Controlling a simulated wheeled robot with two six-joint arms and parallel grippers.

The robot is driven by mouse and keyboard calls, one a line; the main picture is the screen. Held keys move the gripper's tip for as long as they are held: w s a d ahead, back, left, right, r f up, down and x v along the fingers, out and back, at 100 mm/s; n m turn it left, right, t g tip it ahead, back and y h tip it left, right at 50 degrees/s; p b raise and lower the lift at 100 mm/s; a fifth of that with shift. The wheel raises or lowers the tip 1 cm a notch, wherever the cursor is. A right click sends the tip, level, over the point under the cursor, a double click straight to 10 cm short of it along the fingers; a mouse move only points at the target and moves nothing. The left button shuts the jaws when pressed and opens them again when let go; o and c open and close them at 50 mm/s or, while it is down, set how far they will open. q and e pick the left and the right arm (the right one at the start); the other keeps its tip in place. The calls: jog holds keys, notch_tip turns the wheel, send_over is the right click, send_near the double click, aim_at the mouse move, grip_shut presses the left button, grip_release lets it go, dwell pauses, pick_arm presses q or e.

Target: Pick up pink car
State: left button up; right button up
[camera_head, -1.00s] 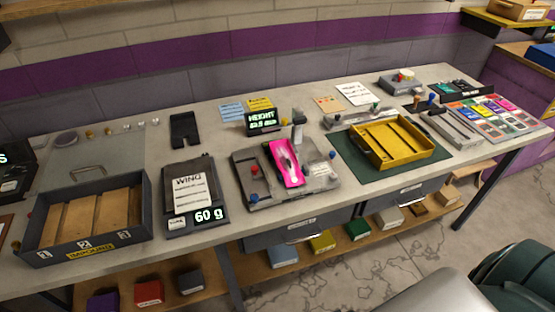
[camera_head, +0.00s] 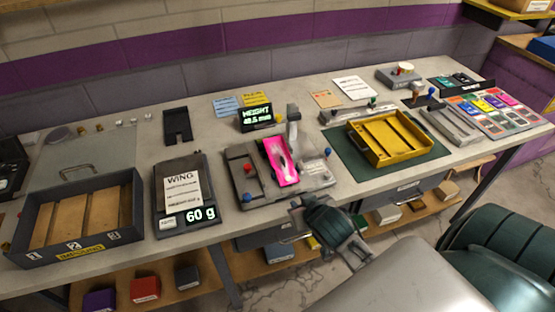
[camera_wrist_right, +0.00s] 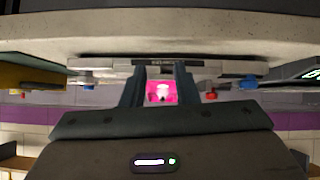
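The pink car (camera_head: 281,161) sits on the grey height-gauge fixture (camera_head: 239,152) in the middle of the bench. A grey post stands right behind it. My right gripper (camera_head: 306,210) is in front of the bench edge, on the near side of the fixture and apart from the car. In the right wrist view my right gripper (camera_wrist_right: 158,88) has its two fingers spread, with nothing between them. The pink car (camera_wrist_right: 161,91) shows beyond, in the gap between the fingers. My left gripper is out of view.
A yellow tray (camera_head: 415,157) on a green mat lies right of the fixture. A scale (camera_head: 163,226) reading 60 g and a grey crate (camera_head: 128,235) with wooden slats stand left. The height display (camera_head: 257,118) is behind. Drawers and a shelf are below the bench.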

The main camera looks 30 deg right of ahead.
aim_at(280, 155)
jog(key=w+r+t, duration=0.1)
jog(key=w+r, duration=0.1)
jog(key=w+d+r+t, duration=0.1)
jog(key=w+r, duration=0.1)
jog(key=w+r+t, duration=0.1)
jog(key=w+r, duration=0.1)
jog(key=shift+d+r+m, duration=0.15)
jog(key=shift+d+m, duration=0.15)
jog(key=shift+m, duration=0.1)
jog(key=x, duration=0.3)
jog(key=p+x, duration=0.1)
jog(key=shift+w+r, duration=0.2)
jog(key=shift+w, duration=0.1)
jog(key=shift+w+d+f, duration=0.15)
jog(key=shift+w, duration=0.15)
jog(key=shift+w+d+f+p, duration=0.1)
jog(key=shift+w+p, duration=0.45)
jog(key=p+x, duration=0.1)
jog(key=x, duration=0.2)
jog(key=shift+w, duration=0.2)
jog(key=shift+w+f+p, duration=0.3)
jog(key=shift+w, duration=0.15)
jog(key=shift+s, duration=0.1)
grip_shut()
